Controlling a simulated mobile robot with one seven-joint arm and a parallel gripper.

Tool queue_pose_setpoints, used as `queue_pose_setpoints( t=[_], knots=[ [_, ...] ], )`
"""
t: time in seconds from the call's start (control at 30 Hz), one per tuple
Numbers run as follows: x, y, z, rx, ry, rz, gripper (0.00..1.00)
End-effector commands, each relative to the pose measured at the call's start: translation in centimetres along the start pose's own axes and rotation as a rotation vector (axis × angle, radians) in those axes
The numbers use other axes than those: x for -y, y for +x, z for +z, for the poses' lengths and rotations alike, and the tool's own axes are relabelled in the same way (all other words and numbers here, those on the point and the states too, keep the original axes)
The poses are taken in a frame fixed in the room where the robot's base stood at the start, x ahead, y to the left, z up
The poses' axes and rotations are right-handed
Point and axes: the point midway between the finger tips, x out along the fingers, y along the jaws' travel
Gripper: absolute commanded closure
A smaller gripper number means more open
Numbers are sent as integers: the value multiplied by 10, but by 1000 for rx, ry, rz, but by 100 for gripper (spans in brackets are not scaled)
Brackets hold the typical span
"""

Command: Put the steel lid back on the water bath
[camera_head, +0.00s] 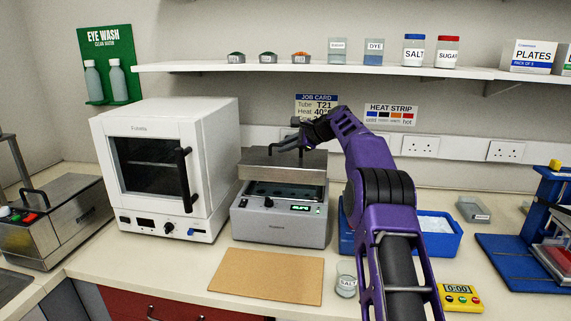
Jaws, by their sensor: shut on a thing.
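The water bath (278,228) is a grey box on the bench, with a lit green display and a dark opening in its top. The steel lid (262,167) is held just above the bath, roughly level. A gap shows between the lid and the bath's front rim, where the dark interior is visible. My gripper (297,143) is shut on the lid's dark handle from above. The far edge of the bath is hidden behind the lid, so I cannot tell whether the lid touches there.
A white oven (168,165) stands close on the left. A blue tray (440,240) sits on the right behind my arm. A shelf (330,69) with jars runs above.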

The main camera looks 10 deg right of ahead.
Motion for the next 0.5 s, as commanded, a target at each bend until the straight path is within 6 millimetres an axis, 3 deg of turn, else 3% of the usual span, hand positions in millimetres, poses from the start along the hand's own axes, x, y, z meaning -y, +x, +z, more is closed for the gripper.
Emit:
queue_pose_setpoints(
  t=[0.5],
  knots=[
    [-35, 26, -28, 1, -1, -3, 100]
  ],
)
